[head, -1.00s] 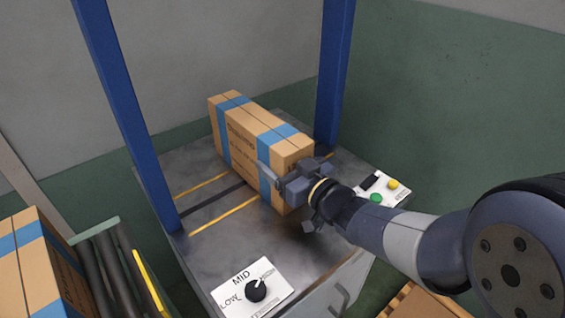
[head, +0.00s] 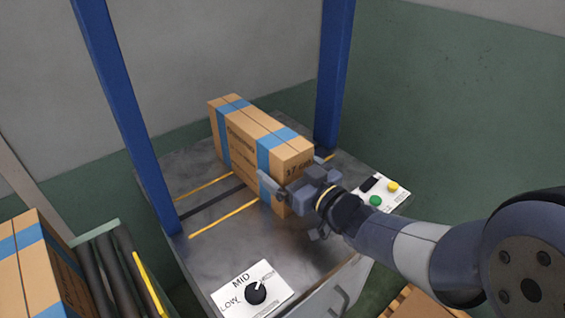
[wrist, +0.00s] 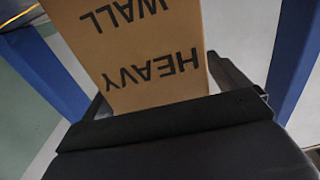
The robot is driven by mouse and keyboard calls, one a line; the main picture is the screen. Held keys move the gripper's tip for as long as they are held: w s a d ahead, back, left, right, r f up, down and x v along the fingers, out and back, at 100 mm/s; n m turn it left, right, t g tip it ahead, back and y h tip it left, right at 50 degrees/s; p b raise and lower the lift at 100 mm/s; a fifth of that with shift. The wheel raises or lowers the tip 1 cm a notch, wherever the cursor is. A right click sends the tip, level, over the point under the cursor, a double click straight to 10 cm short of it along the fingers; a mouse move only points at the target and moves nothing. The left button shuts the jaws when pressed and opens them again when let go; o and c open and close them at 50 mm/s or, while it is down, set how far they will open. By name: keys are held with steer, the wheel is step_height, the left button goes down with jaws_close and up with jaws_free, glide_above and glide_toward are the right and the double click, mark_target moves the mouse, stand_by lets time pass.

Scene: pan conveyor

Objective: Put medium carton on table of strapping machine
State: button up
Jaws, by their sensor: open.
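A brown carton (head: 245,137) with blue tape bands stands on its narrow side on the metal table of the strapping machine (head: 215,260), between the two blue posts. My gripper (head: 297,177) is open at the carton's near right end, its fingers close to that end. In the wrist view the carton's end face (wrist: 150,50) fills the upper middle with the words HEAVY WALL upside down, beyond my dark gripper body (wrist: 165,125). The gripper hides part of the carton's lower near corner.
Blue posts (head: 125,120) and (head: 335,75) rise from the table. A dial panel (head: 252,289) and a button panel (head: 383,192) sit at its edges. Another taped carton (head: 35,275) stands at the lower left beside rollers (head: 110,270). The table front is clear.

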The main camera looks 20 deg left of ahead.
steer(key=v, duration=1)
steer(key=shift+p, duration=0.45)
stand_by(1.1)
